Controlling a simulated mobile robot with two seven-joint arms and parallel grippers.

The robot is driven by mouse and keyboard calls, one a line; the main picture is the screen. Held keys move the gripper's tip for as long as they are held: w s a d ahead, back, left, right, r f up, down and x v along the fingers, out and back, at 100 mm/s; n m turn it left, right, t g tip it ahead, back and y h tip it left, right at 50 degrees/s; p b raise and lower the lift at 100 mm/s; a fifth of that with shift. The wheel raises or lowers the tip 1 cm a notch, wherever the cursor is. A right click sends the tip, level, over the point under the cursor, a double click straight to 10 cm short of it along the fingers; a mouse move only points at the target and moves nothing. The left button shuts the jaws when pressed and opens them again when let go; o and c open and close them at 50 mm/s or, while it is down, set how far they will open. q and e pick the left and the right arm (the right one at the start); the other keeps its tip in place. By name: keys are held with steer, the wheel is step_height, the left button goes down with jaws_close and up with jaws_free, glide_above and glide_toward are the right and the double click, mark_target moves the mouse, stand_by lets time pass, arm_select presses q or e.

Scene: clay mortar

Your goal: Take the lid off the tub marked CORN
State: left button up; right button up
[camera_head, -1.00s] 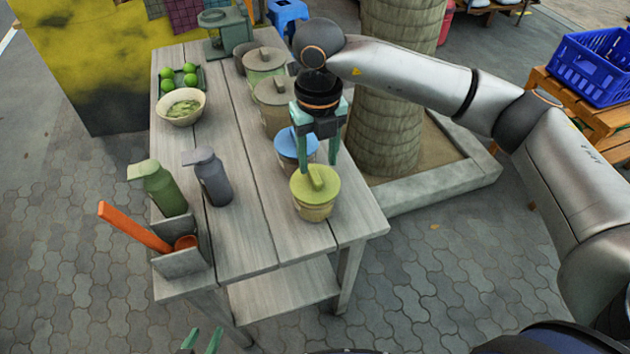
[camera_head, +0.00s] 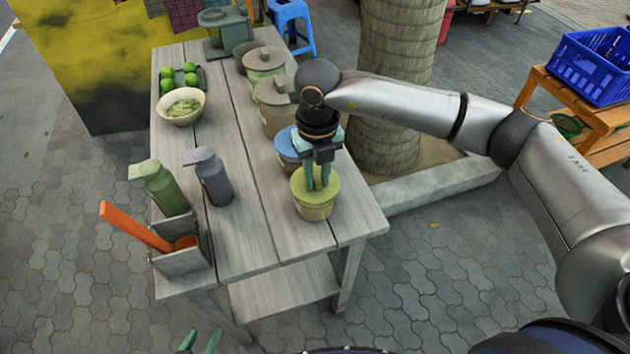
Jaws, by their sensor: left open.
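Several lidded tubs stand in a row along the right side of the wooden table; no marking, CORN included, is readable. The nearest tub (camera_head: 314,213) has a yellow-green lid (camera_head: 300,189), seated on it. My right gripper (camera_head: 317,186) points down over this lid, its fingers drawn close together on the raised handle, which they mostly hide. Behind it stands a tub with a blue lid (camera_head: 286,146), partly hidden by the gripper. My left gripper (camera_head: 199,341) is open and empty at the bottom edge.
On the table (camera_head: 235,130) are a bowl (camera_head: 181,112), a tray of green fruit (camera_head: 190,78), a green bottle (camera_head: 163,190), a grey bottle (camera_head: 212,178) and a caddy (camera_head: 183,262) with an orange utensil. The tabletop's middle is clear.

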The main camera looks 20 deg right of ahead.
jaws_close()
stand_by(0.3)
